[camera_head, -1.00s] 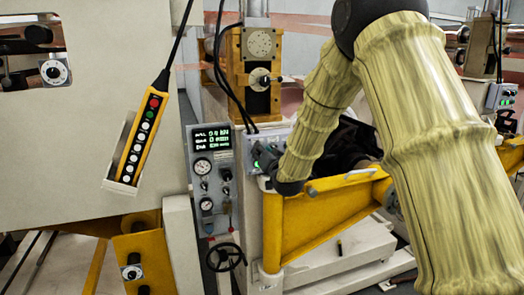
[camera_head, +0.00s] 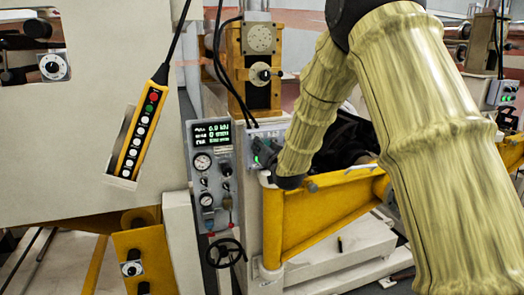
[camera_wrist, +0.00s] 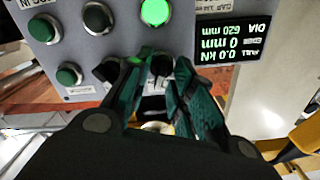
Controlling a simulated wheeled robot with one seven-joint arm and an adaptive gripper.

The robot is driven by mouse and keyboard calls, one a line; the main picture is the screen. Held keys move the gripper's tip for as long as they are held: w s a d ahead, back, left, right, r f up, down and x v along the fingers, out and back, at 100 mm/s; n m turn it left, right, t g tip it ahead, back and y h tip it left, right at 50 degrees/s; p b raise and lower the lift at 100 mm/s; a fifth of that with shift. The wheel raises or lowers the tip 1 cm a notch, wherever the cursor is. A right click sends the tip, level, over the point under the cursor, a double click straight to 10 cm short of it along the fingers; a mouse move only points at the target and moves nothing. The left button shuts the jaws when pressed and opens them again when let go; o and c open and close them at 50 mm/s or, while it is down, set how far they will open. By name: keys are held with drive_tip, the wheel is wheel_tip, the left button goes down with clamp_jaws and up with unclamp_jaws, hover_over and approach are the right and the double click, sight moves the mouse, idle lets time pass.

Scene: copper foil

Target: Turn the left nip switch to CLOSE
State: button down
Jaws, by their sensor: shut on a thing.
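My gripper (camera_wrist: 160,72) is shut on a black nip switch knob (camera_wrist: 159,69) on the grey control panel (camera_wrist: 178,38). The knob shows between the dark green fingertips in the wrist view, where the panel appears upside down. A second black knob (camera_wrist: 106,70) sits beside the left finger, partly covered by it. The labels by the knobs are hidden or unreadable, so I cannot read the switch's position. In the head view my gripper (camera_head: 266,154) is at the small panel (camera_head: 255,134), and my arm hides much of that area.
A lit green button (camera_wrist: 155,12), dark buttons and a display (camera_wrist: 230,37) are close to my fingers. A yellow guard frame (camera_head: 325,212) stands below my wrist. A gauge panel (camera_head: 210,170) and a hanging yellow pendant (camera_head: 142,130) are to the left.

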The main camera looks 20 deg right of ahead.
drive_tip(key=n+b, duration=0.9)
drive_tip(key=n, duration=0.1)
drive_tip(key=shift+a+f, duration=0.1)
drive_tip(key=shift+a, duration=0.2)
drive_tip(key=shift+n, duration=0.4)
drive_tip(key=c, duration=1.6)
unclamp_jaws()
drive_tip(key=s, duration=1.2)
drive_tip(key=shift+d, duration=0.15)
